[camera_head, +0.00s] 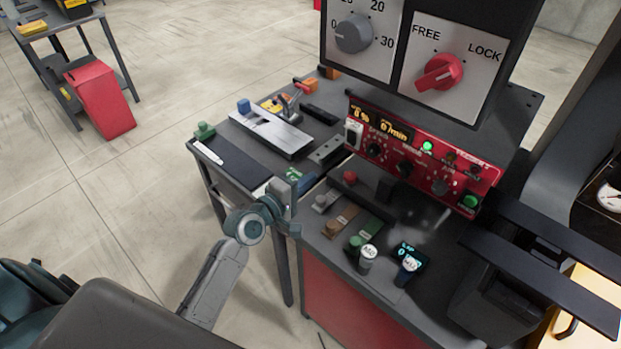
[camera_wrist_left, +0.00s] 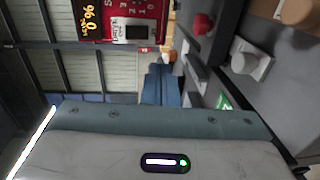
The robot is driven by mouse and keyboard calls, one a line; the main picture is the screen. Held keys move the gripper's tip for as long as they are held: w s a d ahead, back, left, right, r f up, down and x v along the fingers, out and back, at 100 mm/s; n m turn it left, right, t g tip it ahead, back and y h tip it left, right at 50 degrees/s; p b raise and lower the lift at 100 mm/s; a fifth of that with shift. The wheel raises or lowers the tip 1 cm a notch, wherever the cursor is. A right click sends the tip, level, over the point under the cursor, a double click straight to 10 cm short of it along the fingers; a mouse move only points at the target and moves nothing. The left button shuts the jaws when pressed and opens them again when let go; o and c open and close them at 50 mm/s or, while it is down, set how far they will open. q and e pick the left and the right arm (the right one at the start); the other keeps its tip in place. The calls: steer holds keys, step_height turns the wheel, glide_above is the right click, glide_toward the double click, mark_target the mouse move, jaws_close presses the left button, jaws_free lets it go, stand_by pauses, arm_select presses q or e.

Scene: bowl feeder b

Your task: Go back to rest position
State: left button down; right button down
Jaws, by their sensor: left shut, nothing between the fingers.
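My left gripper (camera_head: 291,190) is above the front left part of the dark workbench, just in front of the black strip fixtures. It is shut and holds nothing. In the left wrist view its dark blue-grey fingers (camera_wrist_left: 161,86) are together, with the pale wrist housing below them. The left arm reaches in from the lower left of the head view. My right gripper does not show in either view.
A red control panel (camera_head: 420,150) with knobs and lit green buttons stands behind the gripper. Small levers and knobs (camera_head: 350,225) lie to its right. A large FREE/LOCK switch panel (camera_head: 474,62) rises at the back. Open floor (camera_head: 110,210) lies to the left.

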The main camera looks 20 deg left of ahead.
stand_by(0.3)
arm_select(q)
steer(key=s+d+f+m+g+y, duration=0.1)
steer(key=s+f+m+g, duration=0.25)
steer(key=s, duration=0.35)
steer(key=s+f+m+g+y, duration=0.1)
steer(key=s+f+m+g, duration=0.25)
steer(key=s+m, duration=0.2)
steer(key=s+a+f+m+g+y, duration=0.2)
steer(key=s+a+m+g, duration=0.1)
steer(key=s, duration=0.6)
steer(key=s+a+f+m+g+y, duration=0.1)
steer(key=s+a+m+g+y, duration=0.15)
steer(key=s, duration=0.65)
steer(key=a+f+g, duration=0.1)
steer(key=a+f, duration=0.2)
steer(key=f, duration=2.7)
steer(key=s+a+f+g, duration=0.1)
steer(key=s+f, duration=1.7)
steer(key=f, duration=0.1)
steer(key=shift+s+a+f, duration=0.2)
steer(key=shift+s, duration=0.1)
